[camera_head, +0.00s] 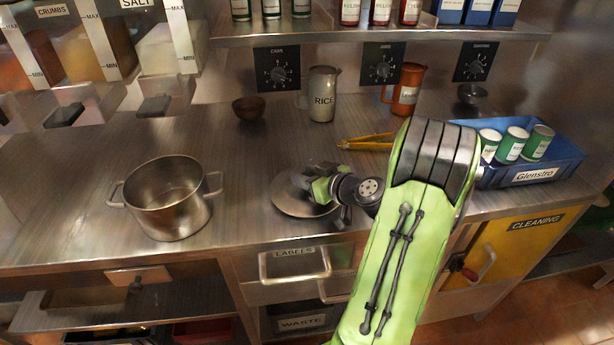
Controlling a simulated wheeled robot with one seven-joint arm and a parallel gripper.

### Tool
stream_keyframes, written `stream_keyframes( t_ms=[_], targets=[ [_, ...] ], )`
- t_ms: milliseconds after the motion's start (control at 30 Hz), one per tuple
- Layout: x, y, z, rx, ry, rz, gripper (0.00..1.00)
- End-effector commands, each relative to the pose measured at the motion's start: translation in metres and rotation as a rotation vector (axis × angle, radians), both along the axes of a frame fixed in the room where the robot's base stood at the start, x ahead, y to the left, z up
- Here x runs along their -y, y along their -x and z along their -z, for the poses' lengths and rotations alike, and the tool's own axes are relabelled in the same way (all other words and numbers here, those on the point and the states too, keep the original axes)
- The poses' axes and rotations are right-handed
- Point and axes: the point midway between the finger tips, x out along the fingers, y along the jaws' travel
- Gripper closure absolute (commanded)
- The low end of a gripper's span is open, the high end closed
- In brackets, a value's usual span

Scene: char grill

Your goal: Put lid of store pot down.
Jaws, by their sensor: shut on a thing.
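A steel pot (168,198) with two side handles stands open on the left part of the metal counter, with no lid on it. The round steel lid (290,203) is at the front of the counter, to the right of the pot and above the labels drawer. My gripper (322,190) is over the lid and shut on it. The fingers and my arm hide the lid's knob and its right side. I cannot tell whether the lid touches the counter or is held just above it.
A rice jug (322,95), a small brown bowl (248,108) and yellow tongs (366,142) are behind the lid. A blue crate (570,160) with several cans stands at the right. The counter between pot and lid is clear.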

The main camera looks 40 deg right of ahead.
Motion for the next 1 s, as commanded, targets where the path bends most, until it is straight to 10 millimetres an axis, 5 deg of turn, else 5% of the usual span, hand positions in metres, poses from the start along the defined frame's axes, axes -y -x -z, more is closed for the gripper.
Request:
stream_keyframes(
  t_ms=[567,600,700,1000],
  targets=[
    [0.0,0.0,0.011,-0.003,-0.002,0.0,0.97],
    [0.0,0.0,0.012,-0.005,-0.003,0.0,0.57],
    [0.0,0.001,0.013,-0.007,-0.005,0.001,0.42],
    [-0.001,0.001,0.015,-0.012,-0.01,0.0,0.36]
  ],
)
